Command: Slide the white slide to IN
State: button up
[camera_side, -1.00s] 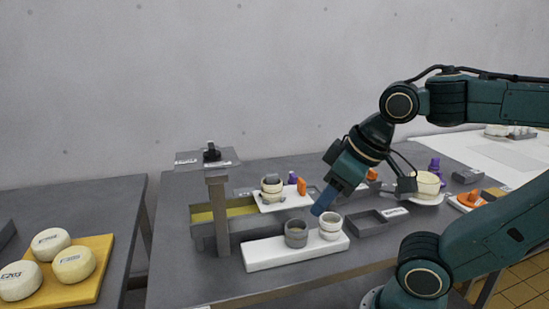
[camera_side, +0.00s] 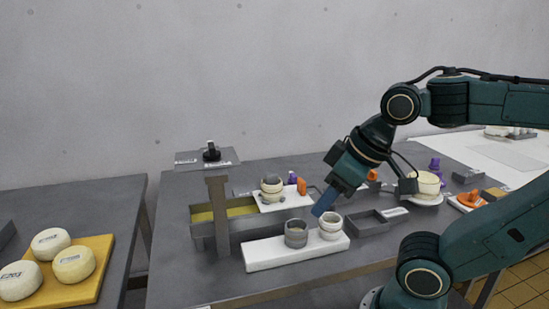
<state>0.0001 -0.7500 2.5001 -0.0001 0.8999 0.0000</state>
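No readable IN mark shows, and I cannot tell for sure which part is the white slide. A flat white plate (camera_side: 298,200) lies across the grey trough (camera_side: 262,226) and carries a small cream pot (camera_side: 271,185) with grey pieces around it. A long white block (camera_side: 275,255) lies in front, bearing a grey cup (camera_side: 296,233) and a white cup (camera_side: 330,227). My gripper (camera_side: 322,204) points down and left with its blue fingers just above and behind these cups. The side view does not show the gap between the fingers. I see nothing held.
A grey post (camera_side: 218,215) stands at the trough, with a labelled grey panel and black knob (camera_side: 211,153) behind it. An empty grey tray (camera_side: 372,224) is right of the cups. Cheeses on a yellow board (camera_side: 95,282) are far left.

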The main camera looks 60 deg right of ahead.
dwell(0.4)
jog(key=shift+d, duration=0.1)
jog(key=c, duration=0.7)
jog(key=shift+w+d+r+m, duration=0.15)
jog(key=shift+w+m, duration=0.1)
jog(key=shift+m, duration=0.05)
grip_shut()
jog(key=w+d+f+m+g+h, duration=0.1)
jog(key=w+d+m+g, duration=0.3)
jog(key=d+m, duration=0.9)
jog(key=w+d+f+m+g+h, duration=0.1)
jog(key=w+d+m+g, duration=0.3)
jog(key=w+d+m, duration=0.5)
jog(key=d+m, duration=0.4)
jog(key=d, duration=0.2)
jog(key=shift+w+f+h, duration=0.3)
jog(key=shift+w+f, duration=0.05)
jog(key=shift+f, duration=0.05)
